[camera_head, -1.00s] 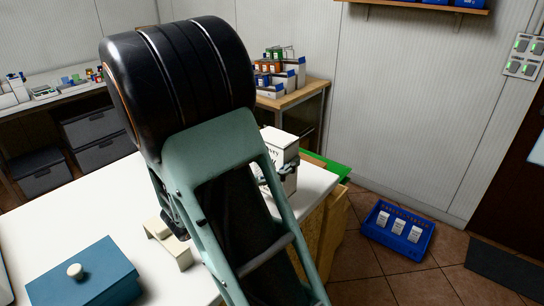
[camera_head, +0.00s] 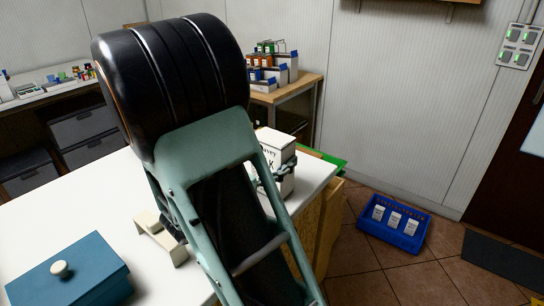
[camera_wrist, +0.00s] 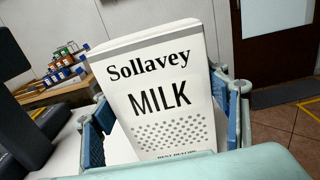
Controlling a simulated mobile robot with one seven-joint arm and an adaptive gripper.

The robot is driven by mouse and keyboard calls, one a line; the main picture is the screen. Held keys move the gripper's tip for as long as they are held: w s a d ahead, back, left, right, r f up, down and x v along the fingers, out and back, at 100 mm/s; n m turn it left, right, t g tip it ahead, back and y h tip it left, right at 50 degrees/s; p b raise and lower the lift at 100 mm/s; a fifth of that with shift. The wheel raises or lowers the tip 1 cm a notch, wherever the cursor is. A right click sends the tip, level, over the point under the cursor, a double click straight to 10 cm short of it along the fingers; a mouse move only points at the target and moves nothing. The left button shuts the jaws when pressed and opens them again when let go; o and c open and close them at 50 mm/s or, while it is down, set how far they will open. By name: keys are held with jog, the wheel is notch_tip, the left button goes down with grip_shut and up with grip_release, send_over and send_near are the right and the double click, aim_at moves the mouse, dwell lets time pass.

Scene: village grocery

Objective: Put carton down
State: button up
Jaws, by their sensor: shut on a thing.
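The carton is a white milk carton marked "Sollavey MILK" (camera_wrist: 165,95), upright with a slight tilt in the wrist view. In the head view the carton (camera_head: 277,148) shows partly behind my arm, at the far right end of the white counter (camera_head: 95,215). My gripper (camera_wrist: 165,130) is shut on the carton, with a blue-grey finger on each side of it. In the head view my gripper (camera_head: 277,172) is partly hidden by my arm. I cannot tell whether the carton's base touches the counter.
A blue box with a round knob (camera_head: 68,275) and a cream stand (camera_head: 160,236) sit on the counter. A blue crate (camera_head: 393,226) with several white cartons stands on the floor at right. A green item (camera_head: 333,160) lies beyond the counter's end. A side table (camera_head: 290,92) holds stocked goods.

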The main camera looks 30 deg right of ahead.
jog(key=o, duration=2.1)
jog(key=shift+f, duration=0.1)
jog(key=shift+a, duration=0.2)
jog(key=v, duration=0.7)
jog(key=shift+s+p, duration=0.15)
jog(key=shift+p, duration=0.2)
